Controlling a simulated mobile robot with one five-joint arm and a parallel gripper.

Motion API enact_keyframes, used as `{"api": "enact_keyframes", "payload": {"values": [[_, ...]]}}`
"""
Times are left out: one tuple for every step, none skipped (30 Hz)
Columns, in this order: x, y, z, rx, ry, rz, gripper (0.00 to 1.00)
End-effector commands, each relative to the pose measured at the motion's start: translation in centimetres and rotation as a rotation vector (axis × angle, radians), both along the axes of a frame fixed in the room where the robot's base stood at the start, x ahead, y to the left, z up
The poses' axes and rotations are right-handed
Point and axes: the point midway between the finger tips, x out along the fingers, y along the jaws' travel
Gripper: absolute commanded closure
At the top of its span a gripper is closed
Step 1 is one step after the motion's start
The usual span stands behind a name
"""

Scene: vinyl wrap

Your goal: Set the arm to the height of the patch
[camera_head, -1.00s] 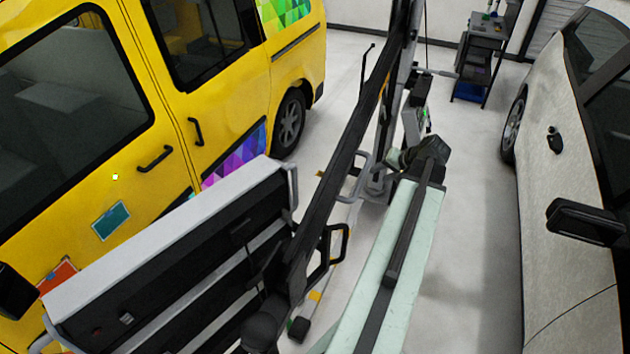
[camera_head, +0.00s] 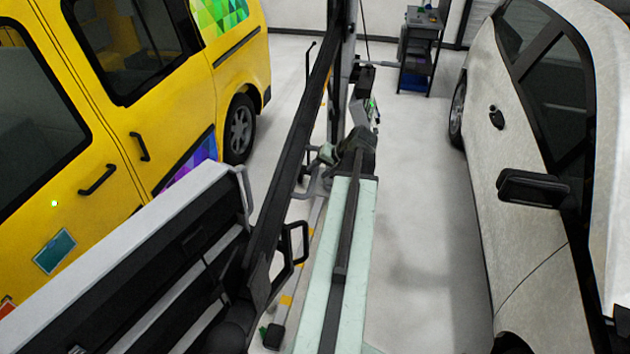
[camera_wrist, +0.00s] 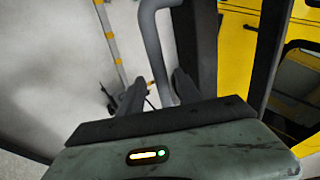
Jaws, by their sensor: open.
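A teal rectangular patch (camera_head: 55,250) with a pale edge is on the yellow van's side (camera_head: 100,210), at the lower left of the head view. An orange patch (camera_head: 6,308) is cut by the left edge, and a purple patterned patch (camera_head: 188,165) lies further back. A small bright dot (camera_head: 54,203) shows on the van above the teal patch. In the wrist view my gripper (camera_wrist: 158,90) is open, its two dark fingers apart. A grey bent tube (camera_wrist: 155,45) passes behind and between them; whether it touches them I cannot tell. No patch is visible in the wrist view.
A white car (camera_head: 540,200) stands on the right, its mirror (camera_head: 533,188) sticking out. A dark shelf cart (camera_head: 418,50) stands at the back. Light floor (camera_head: 415,190) is clear between my arm and the car. Yellow van bodywork (camera_wrist: 235,65) shows in the wrist view.

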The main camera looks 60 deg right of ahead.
Motion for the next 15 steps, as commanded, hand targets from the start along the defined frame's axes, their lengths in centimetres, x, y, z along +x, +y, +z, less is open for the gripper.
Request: {"api": "enact_keyframes", "payload": {"values": [[0.7, -0.2, -1.7, 0.0, 0.001, 0.001, 0.59], [1.0, -0.3, -2.0, -0.001, 0.0, 0.001, 0.59], [1.4, -0.3, -2.4, 0.0, 0.0, 0.0, 0.59], [1.6, -0.4, -2.6, -0.001, 0.001, -0.001, 0.59], [1.7, -0.4, -2.7, -0.001, 0.001, -0.001, 0.59], [1.9, -0.4, -2.8, -0.001, 0.001, -0.001, 0.59], [1.9, -0.4, -2.7, -0.001, 0.001, -0.001, 0.59], [2.0, -0.4, -2.7, -0.001, 0.001, -0.001, 0.59], [1.9, -0.4, -2.6, 0.0, 0.0, -0.002, 0.59], [1.9, -0.4, -2.5, 0.0, 0.0, -0.002, 0.59], [1.9, -0.4, -2.5, 0.0, 0.0, -0.002, 0.59], [1.9, -0.4, -2.5, 0.0, 0.0, -0.002, 0.59], [1.9, -0.4, -2.5, 0.0, 0.0, -0.002, 0.62], [1.9, -0.4, -2.5, -0.001, 0.0, -0.002, 0.7], [1.9, -0.4, -2.5, -0.001, 0.0, -0.002, 0.81]]}}
